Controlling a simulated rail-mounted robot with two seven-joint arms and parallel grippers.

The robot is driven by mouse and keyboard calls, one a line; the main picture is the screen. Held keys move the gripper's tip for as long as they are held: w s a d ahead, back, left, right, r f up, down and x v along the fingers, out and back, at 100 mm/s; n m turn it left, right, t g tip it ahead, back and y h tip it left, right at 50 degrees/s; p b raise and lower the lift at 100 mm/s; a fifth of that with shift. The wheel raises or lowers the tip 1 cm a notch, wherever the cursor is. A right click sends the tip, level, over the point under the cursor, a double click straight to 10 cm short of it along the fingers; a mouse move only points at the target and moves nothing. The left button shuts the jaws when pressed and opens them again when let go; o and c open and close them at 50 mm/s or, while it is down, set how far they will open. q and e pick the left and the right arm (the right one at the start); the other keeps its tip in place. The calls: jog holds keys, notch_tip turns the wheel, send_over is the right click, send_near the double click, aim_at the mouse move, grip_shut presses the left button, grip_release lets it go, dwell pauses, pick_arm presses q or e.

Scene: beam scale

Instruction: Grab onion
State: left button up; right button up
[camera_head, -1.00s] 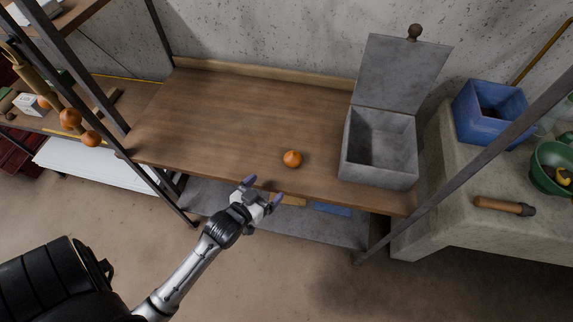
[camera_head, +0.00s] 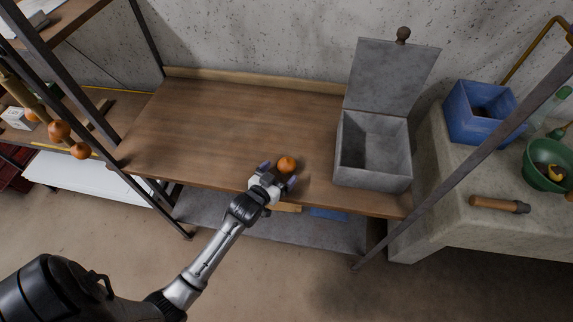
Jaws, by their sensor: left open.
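A small orange-brown onion (camera_head: 286,164) sits on the wooden table (camera_head: 220,120) near its front edge. My left gripper (camera_head: 278,174) is at the front edge, open, with its purple-tipped fingers spread on either side of the onion's near side. I cannot tell whether a finger touches it. My right gripper is not in view.
A grey metal box (camera_head: 372,150) with its lid raised stands to the right of the onion. A blue bin (camera_head: 482,112) and a green bowl (camera_head: 546,165) are on the concrete counter at right. Several onions hang at left (camera_head: 60,131). The table's left part is clear.

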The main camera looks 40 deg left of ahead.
aim_at(282, 170)
pick_arm(q)
jog(key=shift+x, duration=1.6)
jog(key=shift+r, duration=0.1)
jog(key=c, duration=1)
